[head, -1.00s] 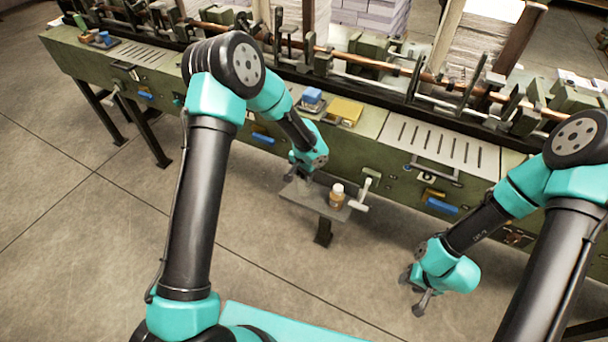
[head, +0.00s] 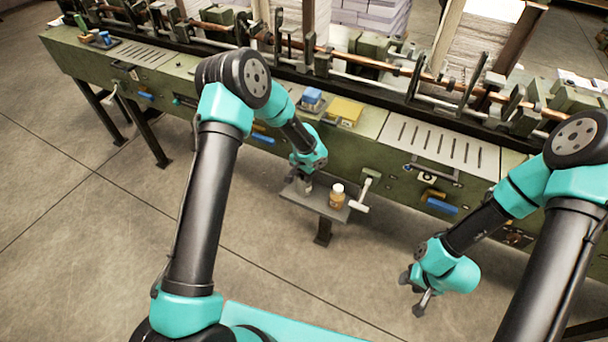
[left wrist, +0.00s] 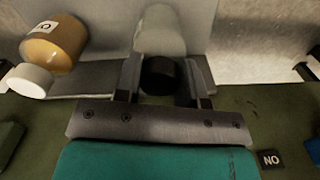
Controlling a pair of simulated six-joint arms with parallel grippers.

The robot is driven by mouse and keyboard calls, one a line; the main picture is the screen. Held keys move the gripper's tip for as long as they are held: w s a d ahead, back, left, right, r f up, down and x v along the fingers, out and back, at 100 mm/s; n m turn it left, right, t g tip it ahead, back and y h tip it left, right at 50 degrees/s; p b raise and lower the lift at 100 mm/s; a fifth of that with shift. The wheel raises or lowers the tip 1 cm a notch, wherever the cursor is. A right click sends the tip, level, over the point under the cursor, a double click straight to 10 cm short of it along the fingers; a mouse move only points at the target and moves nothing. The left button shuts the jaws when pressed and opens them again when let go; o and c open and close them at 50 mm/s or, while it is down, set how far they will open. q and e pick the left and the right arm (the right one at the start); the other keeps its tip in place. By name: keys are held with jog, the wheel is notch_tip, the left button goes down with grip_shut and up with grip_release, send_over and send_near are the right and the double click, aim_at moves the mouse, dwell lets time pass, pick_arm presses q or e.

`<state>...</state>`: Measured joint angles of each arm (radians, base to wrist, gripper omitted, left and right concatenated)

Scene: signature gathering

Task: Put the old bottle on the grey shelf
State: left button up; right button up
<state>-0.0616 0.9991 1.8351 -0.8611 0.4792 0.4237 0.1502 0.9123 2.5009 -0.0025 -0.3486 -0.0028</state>
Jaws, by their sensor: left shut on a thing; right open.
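The grey shelf (head: 320,206) juts out from the front of the green machine. My left gripper (head: 304,181) is over its left part, shut on a pale, greyish bottle (left wrist: 160,32) with a black cap (left wrist: 158,75). The fingers sit on either side of the cap. I cannot tell whether that bottle's base touches the shelf. An amber bottle (head: 337,196) with a white cap stands on the shelf to the right; it also shows at upper left in the left wrist view (left wrist: 56,43). My right gripper (head: 414,292) is open and empty, low at the right.
A white crank handle (head: 362,197) is close to the right end of the shelf. The floor in front of the shelf is clear.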

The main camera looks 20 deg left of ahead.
pick_arm(q)
jog(key=shift+f, duration=0.1)
jog(key=o, duration=1.1)
notch_tip(320, 180, up, 12)
jog(key=shift+s, duration=0.1)
dwell(0.5)
jog(key=s+a+f+n+h, duration=0.1)
jog(key=s+f+n, duration=0.1)
jog(key=s+f, duration=0.3)
jog(key=s+a+f+n+h, duration=0.1)
jog(key=s+f, duration=0.4)
jog(key=s, duration=0.9)
jog(key=s+a+f+n+h, duration=0.2)
jog(key=s+f, duration=0.3)
jog(key=s, duration=0.4)
jog(key=shift+s+a+f+n+t, duration=0.2)
jog(key=shift+s+n+t, duration=0.1)
jog(key=shift+n, duration=0.6)
